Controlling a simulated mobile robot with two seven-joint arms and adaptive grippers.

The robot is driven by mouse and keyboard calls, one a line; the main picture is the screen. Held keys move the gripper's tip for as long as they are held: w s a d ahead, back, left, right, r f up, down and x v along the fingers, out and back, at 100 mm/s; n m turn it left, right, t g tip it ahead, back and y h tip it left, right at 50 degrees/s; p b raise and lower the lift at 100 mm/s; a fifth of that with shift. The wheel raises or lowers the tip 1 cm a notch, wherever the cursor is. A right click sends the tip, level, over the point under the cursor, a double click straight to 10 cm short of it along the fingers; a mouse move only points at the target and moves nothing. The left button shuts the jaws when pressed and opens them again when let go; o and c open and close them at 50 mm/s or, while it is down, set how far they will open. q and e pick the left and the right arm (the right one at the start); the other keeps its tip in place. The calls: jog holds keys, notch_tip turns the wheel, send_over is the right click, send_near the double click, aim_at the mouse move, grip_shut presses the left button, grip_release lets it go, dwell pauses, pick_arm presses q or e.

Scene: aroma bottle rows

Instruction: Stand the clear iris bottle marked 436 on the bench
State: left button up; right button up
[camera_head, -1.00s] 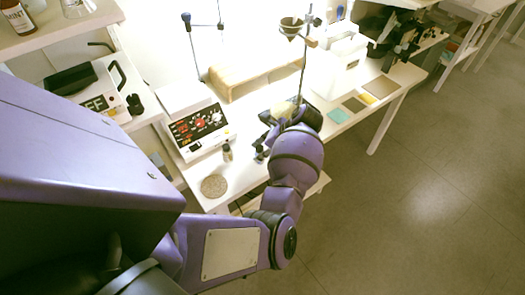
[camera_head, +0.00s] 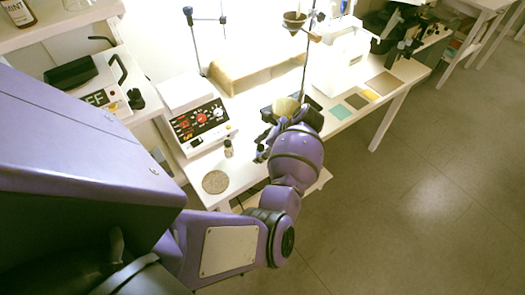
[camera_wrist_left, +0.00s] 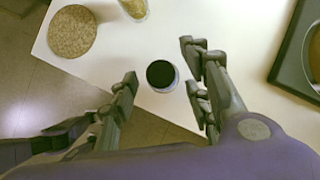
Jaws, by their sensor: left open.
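A small bottle with a black cap (camera_wrist_left: 161,75) shows from above in the left wrist view, near the bench's front edge. It looks upright, with a rim of clear glass around the cap; no number is readable. My left gripper (camera_wrist_left: 158,88) is open, with one finger on each side of this bottle and gaps visible. In the head view the left gripper (camera_head: 262,150) is small and dark at the front of the white bench (camera_head: 245,172), and I cannot make out the bottle there. My right gripper is not in view.
Another small bottle (camera_head: 228,148) stands behind the round cork mat (camera_head: 215,182); it also shows cut off in the wrist view (camera_wrist_left: 135,8). A control box with dials (camera_head: 200,125) is behind. A dark tray-like object (camera_wrist_left: 288,75) lies right of the gripper.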

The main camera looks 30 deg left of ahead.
pick_arm(q)
jog(key=v, duration=1.1)
jog(key=s+a+r+m+t+y, duration=0.1)
jog(key=a+r+m+t+y, duration=0.45)
jog(key=a+m, duration=0.25)
jog(key=s+a+r+m+t+y, duration=0.1)
jog(key=a+r+m+t+y, duration=0.4)
jog(key=a+m, duration=0.35)
jog(key=s+d+f+m+t+h, duration=0.35)
jog(key=d+f+m+h, duration=0.45)
jog(key=m, duration=0.7)
jog(key=s+d+f+m+t+h, duration=0.3)
jog(key=s+d+f+m+h, duration=0.45)
jog(key=m, duration=0.75)
jog(key=s+d+f+m+g+h, duration=0.1)
jog(key=s+d+f+m+g, duration=0.2)
jog(key=s+f+m, duration=0.2)
jog(key=s+d+f+m+g, duration=0.3)
jog(key=s+f, duration=0.4)
jog(key=s, duration=0.5)
jog(key=shift+d+f+m+g+h+b, duration=0.2)
jog(key=shift+f+m+g+h+b, duration=0.3)
jog(key=shift+m, duration=0.65)
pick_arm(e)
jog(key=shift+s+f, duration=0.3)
